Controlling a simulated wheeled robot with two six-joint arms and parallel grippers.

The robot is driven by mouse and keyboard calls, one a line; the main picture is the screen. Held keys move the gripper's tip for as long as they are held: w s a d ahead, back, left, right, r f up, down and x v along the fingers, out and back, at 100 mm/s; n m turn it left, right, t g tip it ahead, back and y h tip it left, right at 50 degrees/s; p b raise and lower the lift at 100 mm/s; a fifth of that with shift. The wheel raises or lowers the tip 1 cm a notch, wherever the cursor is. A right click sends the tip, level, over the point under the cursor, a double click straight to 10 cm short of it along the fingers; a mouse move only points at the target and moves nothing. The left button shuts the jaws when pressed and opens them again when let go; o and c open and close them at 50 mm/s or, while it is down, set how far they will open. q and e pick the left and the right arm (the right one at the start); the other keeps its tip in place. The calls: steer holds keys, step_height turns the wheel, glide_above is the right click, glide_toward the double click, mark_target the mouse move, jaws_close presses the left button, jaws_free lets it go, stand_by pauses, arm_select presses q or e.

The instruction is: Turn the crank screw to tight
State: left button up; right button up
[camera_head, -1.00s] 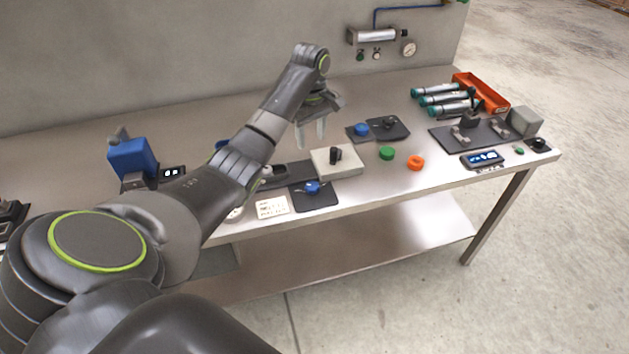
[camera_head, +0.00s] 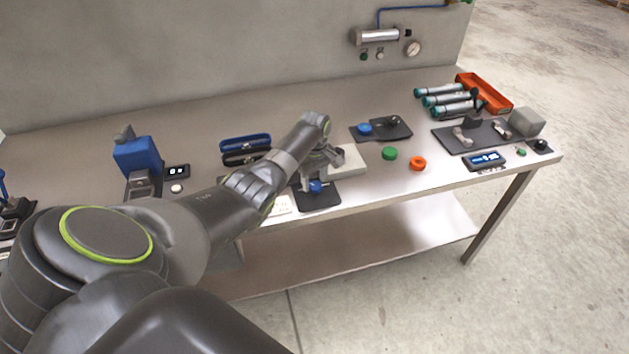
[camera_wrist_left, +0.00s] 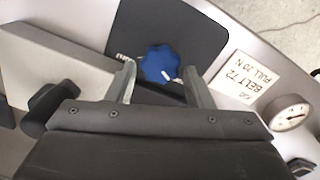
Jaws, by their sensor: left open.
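A blue lobed knob (camera_head: 316,187) sits on a dark plate (camera_head: 322,204) near the table's front edge. In the left wrist view the knob (camera_wrist_left: 160,65) shows a small white mark, and the plate (camera_wrist_left: 190,22) has white print. No separate crank handle can be made out there. My left gripper (camera_head: 311,184) is low over the knob. In the left wrist view its open fingers (camera_wrist_left: 161,80) stand either side of the knob's near part; contact cannot be told. My right gripper is out of view.
A pale block (camera_head: 349,161) with a black knob (camera_wrist_left: 48,103) is close by.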

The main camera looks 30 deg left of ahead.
arm_select(q)
steer(key=shift+f, duration=0.55)
steer(key=c, duration=0.7)
